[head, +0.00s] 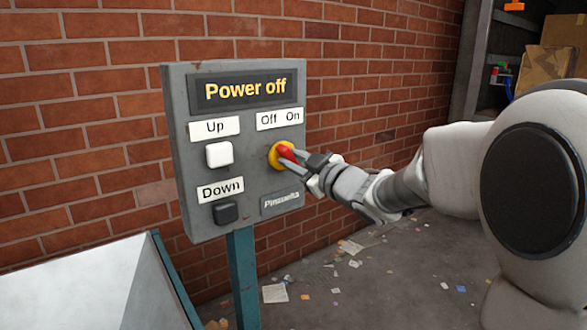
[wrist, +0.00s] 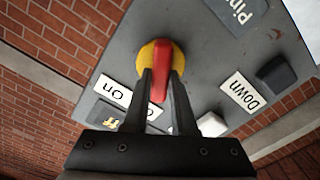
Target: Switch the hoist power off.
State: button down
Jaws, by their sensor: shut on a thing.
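A grey control panel (head: 250,228) stands on a teal post, and its display (head: 243,91) reads "Power off". A rotary switch with a red handle and yellow base (head: 274,157) sits under the "Off" and "On" labels (head: 279,118). In the head view the red handle points up and left, toward the "Off" side. My gripper (head: 296,158) reaches in from the right and is shut on the red handle. The wrist view shows the two dark fingers (wrist: 163,88) on either side of the red handle (wrist: 161,75), against the yellow base (wrist: 146,60).
A white "Up" button (head: 218,154) and a black "Down" button (head: 225,213) are on the panel's left half. A brick wall (head: 80,120) is behind. A sloped pale surface (head: 90,285) is at lower left. Scraps of paper litter the floor (head: 370,285). Cardboard boxes (head: 545,67) stand at upper right.

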jog(key=shift+f+n+b, duration=0.15)
jog(key=shift+n+b, duration=0.25)
jog(key=shift+n, duration=0.2)
jog(key=c, duration=0.7)
grip_release()
jog(key=p+v, duration=0.2)
jog(key=v, duration=1.5)
jog(key=shift+s+d+p, duration=0.15)
jog(key=shift+s+p, duration=0.05)
jog(key=shift+p, duration=0.1)
